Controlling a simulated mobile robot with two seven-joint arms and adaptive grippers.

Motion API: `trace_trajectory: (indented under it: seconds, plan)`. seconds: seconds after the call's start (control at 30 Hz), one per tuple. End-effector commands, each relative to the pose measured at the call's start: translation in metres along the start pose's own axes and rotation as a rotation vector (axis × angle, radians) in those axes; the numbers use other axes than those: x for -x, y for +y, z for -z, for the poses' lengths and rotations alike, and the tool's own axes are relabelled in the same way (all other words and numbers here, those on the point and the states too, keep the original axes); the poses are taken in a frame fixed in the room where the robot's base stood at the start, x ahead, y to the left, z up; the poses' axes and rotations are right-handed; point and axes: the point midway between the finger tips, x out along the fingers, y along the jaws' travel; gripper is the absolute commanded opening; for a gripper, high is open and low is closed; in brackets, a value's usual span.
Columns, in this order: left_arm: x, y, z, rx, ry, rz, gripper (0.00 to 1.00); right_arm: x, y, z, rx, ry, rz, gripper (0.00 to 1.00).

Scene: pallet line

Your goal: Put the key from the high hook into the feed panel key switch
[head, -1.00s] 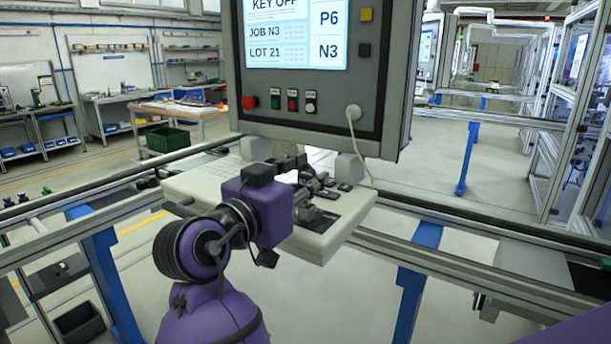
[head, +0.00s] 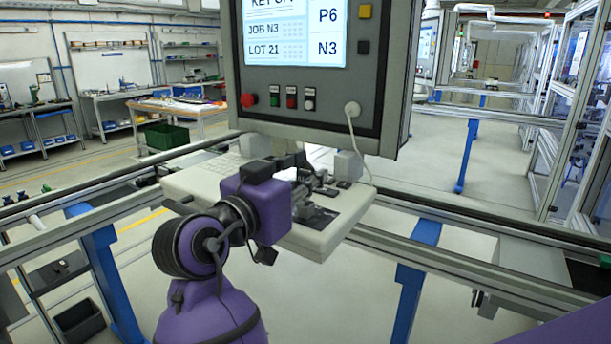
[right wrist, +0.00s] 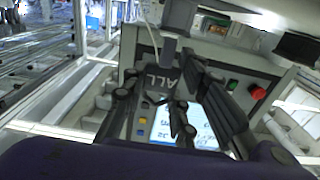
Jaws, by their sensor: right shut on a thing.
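The feed panel (head: 390,70) hangs at the top centre of the head view, its screen (head: 296,32) showing JOB N3, LOT 21, P6 and N3. The screen's top line is cut off. My right gripper (head: 312,192) is below the panel's lower edge, over the grey keyboard shelf. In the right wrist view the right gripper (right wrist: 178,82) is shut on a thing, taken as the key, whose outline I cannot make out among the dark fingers. The lit screen shows behind them. I cannot pick out the key switch or the high hook. My left gripper is not in view.
The panel carries a red button (head: 248,101), small buttons and a white plug with a cable (head: 352,108). The keyboard shelf (head: 325,243) juts out close under my gripper. Metal rails (head: 455,263) run on both sides. A green crate (head: 167,136) stands behind.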

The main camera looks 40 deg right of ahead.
Motion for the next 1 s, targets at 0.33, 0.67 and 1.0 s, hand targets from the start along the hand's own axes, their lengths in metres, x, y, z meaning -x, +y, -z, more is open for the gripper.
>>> trace_trajectory:
  seconds: [0.33,0.67,1.0]
  plan:
    - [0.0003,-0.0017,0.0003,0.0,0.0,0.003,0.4,0.0,0.0,0.0002,0.0,0.0,0.0,0.03]
    - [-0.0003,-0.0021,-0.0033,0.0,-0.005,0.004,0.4,0.0,0.0,-0.0043,0.001,-0.001,0.0,0.03]
    - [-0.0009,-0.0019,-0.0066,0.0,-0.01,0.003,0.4,0.0001,0.0003,-0.0082,0.0,0.0,0.0,0.03]
